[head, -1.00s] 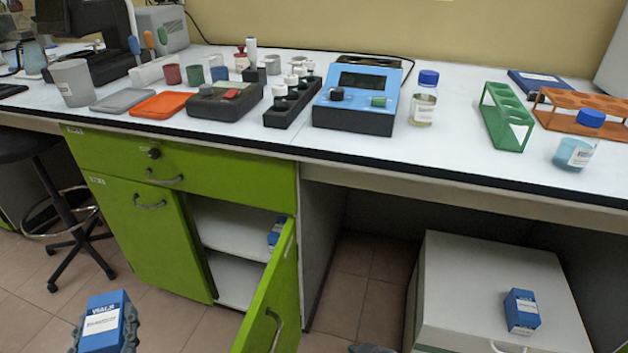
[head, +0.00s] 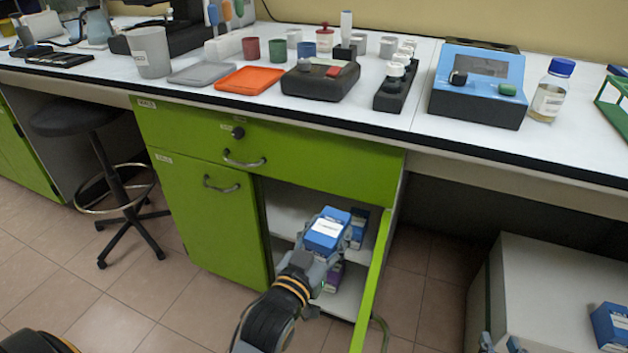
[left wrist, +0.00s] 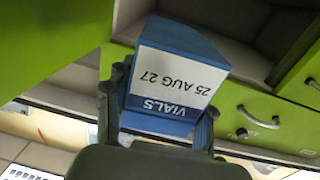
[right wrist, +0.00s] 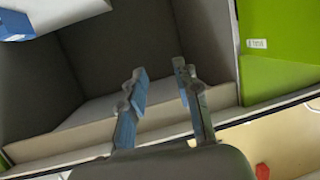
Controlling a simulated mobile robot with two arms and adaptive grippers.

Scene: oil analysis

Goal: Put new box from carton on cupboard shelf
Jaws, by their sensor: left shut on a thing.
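My left gripper (head: 312,250) is shut on a blue vials box (head: 326,234) and holds it at the opening of the green cupboard. In the left wrist view the box (left wrist: 178,75) has a white label reading "VIALS 25 AUG 27", upside down in the picture. Another blue box (head: 357,228) stands on the upper cupboard shelf (head: 284,222), just behind and right of the held box. I cannot tell whether the held box touches the shelf. My right gripper (right wrist: 160,75) is open and empty; its fingertips show at the lower right of the head view (head: 502,345). No carton is clearly recognisable.
The cupboard door (head: 378,275) stands open, close to the right of my left gripper. Another blue box (head: 611,326) lies on the white cabinet (head: 545,270) at right. A stool (head: 85,118) stands left; the bench (head: 408,130) overhangs.

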